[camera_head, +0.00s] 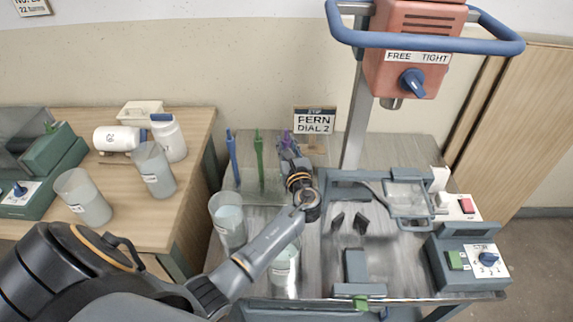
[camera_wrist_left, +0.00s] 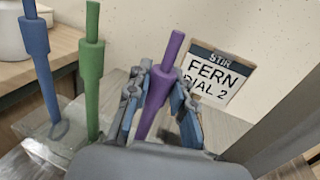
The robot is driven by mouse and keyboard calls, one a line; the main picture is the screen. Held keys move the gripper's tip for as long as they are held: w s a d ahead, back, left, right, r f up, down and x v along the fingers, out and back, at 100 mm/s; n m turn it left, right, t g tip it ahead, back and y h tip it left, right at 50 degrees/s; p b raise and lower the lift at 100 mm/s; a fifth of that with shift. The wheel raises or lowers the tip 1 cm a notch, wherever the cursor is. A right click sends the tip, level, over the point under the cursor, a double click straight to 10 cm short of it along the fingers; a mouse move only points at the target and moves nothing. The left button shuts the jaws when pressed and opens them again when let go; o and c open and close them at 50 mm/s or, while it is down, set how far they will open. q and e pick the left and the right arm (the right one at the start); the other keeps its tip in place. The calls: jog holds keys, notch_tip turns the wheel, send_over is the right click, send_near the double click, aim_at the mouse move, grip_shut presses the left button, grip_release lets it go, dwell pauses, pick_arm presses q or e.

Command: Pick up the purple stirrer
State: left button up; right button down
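The purple stirrer (camera_head: 287,137) stands upright at the back of the bench in the head view, partly hidden by my left gripper (camera_head: 291,156). In the left wrist view the purple stirrer (camera_wrist_left: 164,70) leans slightly and stands between the two fingers of my left gripper (camera_wrist_left: 158,108). The fingers are apart, one on each side of the stirrer's thick part, with a gap visible on the right. The stirrer's lower end is hidden behind the gripper body. My right gripper is not in view.
A green stirrer (camera_wrist_left: 92,75) and a blue stirrer (camera_wrist_left: 38,65) stand to the left. A "FERN DIAL 2" sign (camera_wrist_left: 213,75) is close behind on the right. Buckets (camera_head: 229,222) stand near my left forearm. A grey post (camera_head: 355,120) rises to the right.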

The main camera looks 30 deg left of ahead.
aim_at(287, 130)
pick_arm(q)
grip_shut()
notch_tip(287, 130, up, 10)
jog(key=shift+r+p, duration=0.15)
jog(key=shift+p, duration=0.45)
notch_tip(287, 130, up, 8)
jog(key=p, duration=0.9)
jog(key=shift+r, duration=0.15)
